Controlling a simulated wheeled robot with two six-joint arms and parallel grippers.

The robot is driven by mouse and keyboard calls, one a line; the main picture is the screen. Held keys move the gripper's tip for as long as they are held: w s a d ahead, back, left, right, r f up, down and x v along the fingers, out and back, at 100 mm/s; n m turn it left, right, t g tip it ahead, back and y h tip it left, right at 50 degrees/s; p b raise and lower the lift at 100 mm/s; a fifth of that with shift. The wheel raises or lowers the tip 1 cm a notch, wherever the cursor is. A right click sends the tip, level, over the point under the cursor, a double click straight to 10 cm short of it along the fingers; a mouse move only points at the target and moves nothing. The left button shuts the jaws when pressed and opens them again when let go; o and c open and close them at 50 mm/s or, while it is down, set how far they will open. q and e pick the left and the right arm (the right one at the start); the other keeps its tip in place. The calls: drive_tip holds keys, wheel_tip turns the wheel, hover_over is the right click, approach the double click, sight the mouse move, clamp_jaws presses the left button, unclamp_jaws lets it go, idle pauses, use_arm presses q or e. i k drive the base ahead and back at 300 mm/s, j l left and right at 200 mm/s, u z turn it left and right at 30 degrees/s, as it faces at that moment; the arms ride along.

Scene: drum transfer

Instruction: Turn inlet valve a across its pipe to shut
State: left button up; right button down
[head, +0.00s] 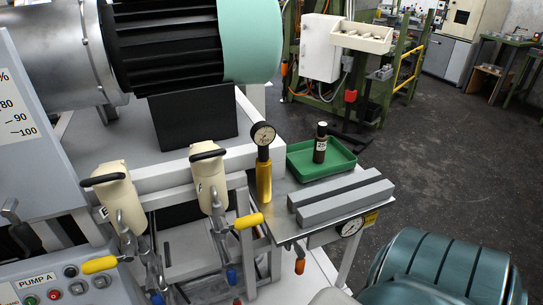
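Two lever valves with yellow handles show below the cream strainer housings. The left yellow handle (100,264) sticks out to the left, close to level, under the left cream housing (122,205). The right yellow handle (249,221) sticks out to the right, beside the right cream housing (213,188). Blue-tipped handles (157,298) and (231,274) hang lower on the pipework. I cannot read a label that tells which is inlet valve a. Neither of my grippers is in view.
A panel marked PUMP A (40,284) stands at lower left. A ribbed teal drum (440,270) is at lower right. Open floor lies behind it.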

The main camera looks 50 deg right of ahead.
sight(231, 273)
drive_tip(key=z, duration=1.05)
